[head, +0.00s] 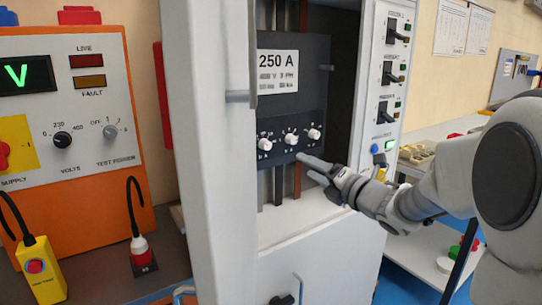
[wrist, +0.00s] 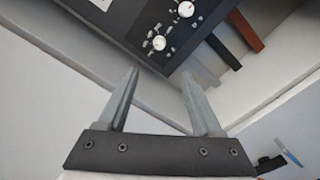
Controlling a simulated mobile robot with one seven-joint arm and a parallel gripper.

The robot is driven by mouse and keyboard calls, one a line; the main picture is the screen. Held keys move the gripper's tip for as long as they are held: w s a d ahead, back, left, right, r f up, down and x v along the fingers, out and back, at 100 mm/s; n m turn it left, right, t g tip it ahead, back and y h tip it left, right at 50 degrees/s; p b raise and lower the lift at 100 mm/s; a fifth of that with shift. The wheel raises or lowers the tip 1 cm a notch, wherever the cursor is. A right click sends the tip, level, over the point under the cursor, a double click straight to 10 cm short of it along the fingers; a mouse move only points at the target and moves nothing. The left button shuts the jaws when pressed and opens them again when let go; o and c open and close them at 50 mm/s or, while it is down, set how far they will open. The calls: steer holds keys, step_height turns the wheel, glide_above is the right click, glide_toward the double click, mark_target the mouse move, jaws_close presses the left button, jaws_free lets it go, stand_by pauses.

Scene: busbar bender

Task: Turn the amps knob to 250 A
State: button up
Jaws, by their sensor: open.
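A dark breaker unit (head: 318,84) with a white "250 A" label (head: 278,72) is inside the open grey cabinet. Three white knobs sit in a row on its lower face: left (head: 264,144), middle (head: 291,139) and right (head: 314,133). Their small markings are too blurred to read, so I cannot tell which is the amps knob or its setting. My gripper (head: 306,166) is below and in front of the row, apart from the knobs. In the wrist view my gripper (wrist: 160,76) is open and empty, with two white knobs (wrist: 159,42) (wrist: 185,9) beyond its fingertips.
The cabinet's pale door edge (head: 210,150) stands left of the unit. Copper and dark bars (wrist: 245,31) run below it. A switch panel (head: 388,75) is at the right. An orange test bench (head: 140,182) with other knobs is at the left.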

mark_target(268, 147)
steer(key=x, duration=1.7)
steer(key=shift+w+a, duration=0.15)
jaws_close()
